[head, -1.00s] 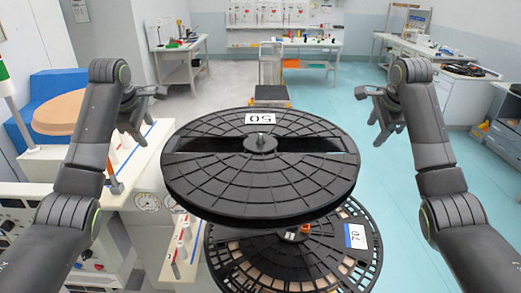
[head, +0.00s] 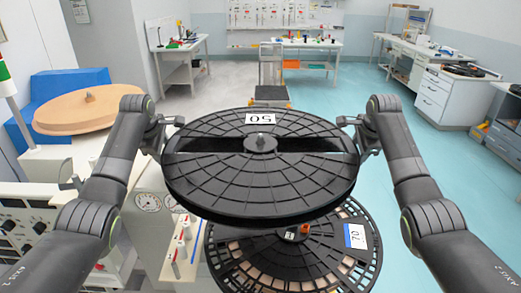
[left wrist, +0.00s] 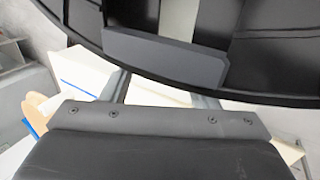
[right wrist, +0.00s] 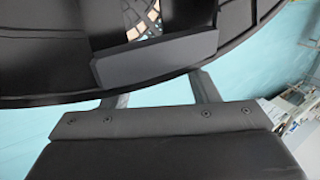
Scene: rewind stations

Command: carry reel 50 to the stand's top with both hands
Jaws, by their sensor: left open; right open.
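Reel 50 (head: 260,185) is a large black spoked disc with a white label and a central hub, lying flat right in front of me. My left gripper (head: 168,130) is open at its left rim, and my right gripper (head: 353,130) is open at its right rim. In the left wrist view the reel's rim (left wrist: 270,92) crosses over the left fingers; the right wrist view shows the rim (right wrist: 50,100) likewise. A dark grey block overlaps the rim in both wrist views. I cannot tell contact. What supports reel 50 is hidden. I cannot pick out the stand's top for certain.
A tan round disc (head: 85,110) is at the left near a blue block (head: 55,85). Teal floor (head: 430,150) is open on the right.

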